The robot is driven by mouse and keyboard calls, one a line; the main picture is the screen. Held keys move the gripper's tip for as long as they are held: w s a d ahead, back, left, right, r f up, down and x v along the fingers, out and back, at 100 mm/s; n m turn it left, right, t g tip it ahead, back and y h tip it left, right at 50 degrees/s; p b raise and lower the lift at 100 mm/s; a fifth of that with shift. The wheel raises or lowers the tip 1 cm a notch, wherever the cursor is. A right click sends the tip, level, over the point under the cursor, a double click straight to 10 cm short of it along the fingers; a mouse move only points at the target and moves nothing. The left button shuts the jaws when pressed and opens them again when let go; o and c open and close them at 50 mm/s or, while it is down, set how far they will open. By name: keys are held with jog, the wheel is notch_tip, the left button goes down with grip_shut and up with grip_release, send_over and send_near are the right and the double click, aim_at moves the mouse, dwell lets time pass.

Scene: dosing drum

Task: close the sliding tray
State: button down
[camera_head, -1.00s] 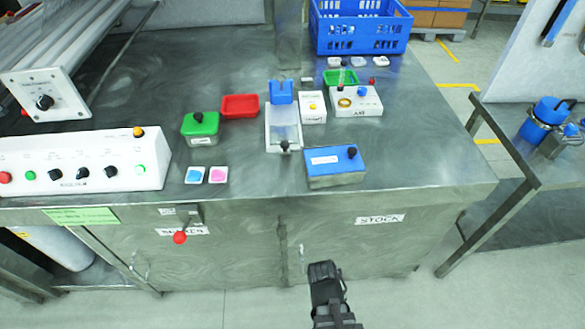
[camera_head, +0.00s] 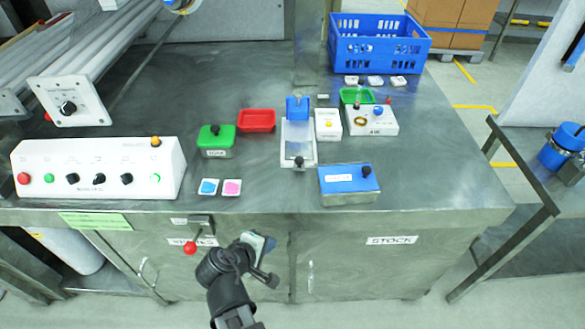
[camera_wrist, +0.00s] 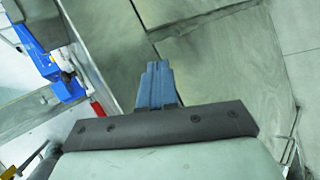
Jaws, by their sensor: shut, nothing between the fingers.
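A narrow white tray unit (camera_head: 285,150) lies on the steel bench, with a blue block (camera_head: 297,107) at its far end and a dark knob (camera_head: 299,163) at its near end. It looks like the sliding tray. A grey plate shows inside the white frame; how far it is slid out is hard to tell. My gripper (camera_head: 267,244) is in front of the bench's front edge, nearer than the tray and to its left, touching nothing visible. Its blue-grey fingers are together and empty in the wrist view (camera_wrist: 156,84).
A blue-lidded box (camera_head: 345,182) stands right of the tray's near end. A white box with a yellow button (camera_head: 328,125) sits close on its right. A green-lidded box (camera_head: 215,141) and red dish (camera_head: 257,120) are left. A red-knobbed lever (camera_head: 190,248) sticks out of the front.

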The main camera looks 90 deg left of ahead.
jog(key=a+r+n+y, duration=0.1)
jog(key=r, duration=0.1)
jog(key=a+r+n+t, duration=0.1)
jog(key=n, duration=0.1)
jog(key=w+a+r+n+y, duration=0.1)
jog(key=r+n, duration=0.1)
jog(key=shift+a+r+y, duration=0.2)
jog(key=shift+r+y, duration=0.1)
notch_tip(320, 180, up, 5)
jog(key=a+n+t+y, duration=0.1)
jog(key=a+n+y, duration=0.15)
jog(key=n, duration=0.65)
jog(key=n+y, duration=0.1)
jog(key=n, duration=0.3)
send_near(292, 156)
jog(key=w, duration=0.1)
jog(key=w+r, duration=0.1)
jog(key=w, duration=0.2)
jog(key=shift+w+a+r, duration=0.2)
jog(key=shift+w+a, duration=0.1)
jog(key=shift+w, duration=0.05)
jog(key=a, duration=0.8)
jog(key=shift+a, duration=0.2)
jog(key=shift+d, duration=0.2)
